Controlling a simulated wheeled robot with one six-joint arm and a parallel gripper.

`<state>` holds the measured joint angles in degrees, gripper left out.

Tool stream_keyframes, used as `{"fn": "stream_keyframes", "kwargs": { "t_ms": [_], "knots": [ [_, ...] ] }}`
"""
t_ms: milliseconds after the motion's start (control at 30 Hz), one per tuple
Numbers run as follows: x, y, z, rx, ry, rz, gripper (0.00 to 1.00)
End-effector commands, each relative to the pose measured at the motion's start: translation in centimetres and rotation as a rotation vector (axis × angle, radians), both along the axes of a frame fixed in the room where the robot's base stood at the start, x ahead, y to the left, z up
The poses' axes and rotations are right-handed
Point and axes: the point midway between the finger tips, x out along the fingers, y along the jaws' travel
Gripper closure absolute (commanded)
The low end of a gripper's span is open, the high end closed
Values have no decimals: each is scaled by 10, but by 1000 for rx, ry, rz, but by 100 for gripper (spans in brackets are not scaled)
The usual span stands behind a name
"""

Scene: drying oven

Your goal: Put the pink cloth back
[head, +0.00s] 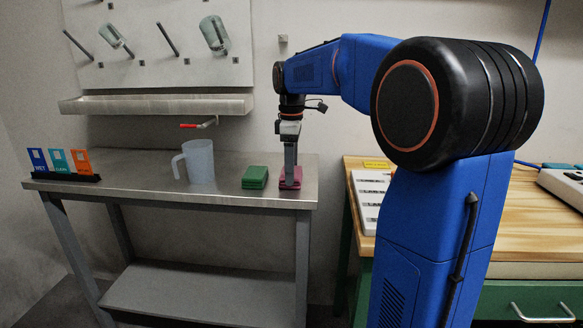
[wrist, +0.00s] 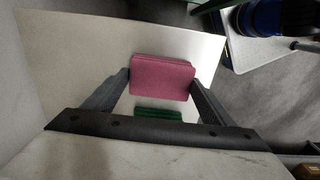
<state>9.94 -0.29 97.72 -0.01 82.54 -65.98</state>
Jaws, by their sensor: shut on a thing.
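The pink cloth (head: 290,184) is a folded pad on the right end of the steel table. My gripper (head: 290,182) points straight down over it. In the wrist view the pink cloth (wrist: 163,77) lies between the two fingers of my gripper (wrist: 162,80), with a fingertip at each side edge. The gripper is shut on it. I cannot tell whether the cloth rests on the table or is slightly raised. A folded green cloth (head: 255,177) lies just left of it and also shows in the wrist view (wrist: 158,113).
The steel table (head: 225,194) also bears a translucent jug (head: 199,161) and a black holder with blue, teal and orange cards (head: 82,161). A red-handled tap (head: 196,125) is above, under a wall drying rack (head: 160,40). A wooden bench (head: 515,225) stands at right.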

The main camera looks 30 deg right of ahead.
Motion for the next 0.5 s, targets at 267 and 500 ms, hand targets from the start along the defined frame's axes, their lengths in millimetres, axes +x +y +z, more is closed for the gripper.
{"fn": "stream_keyframes", "kwargs": {
  "t_ms": [267,500],
  "knots": [
    [0,0,-2,1,1,0,44],
    [0,0,-2,0,0,0,4]
  ]
}}
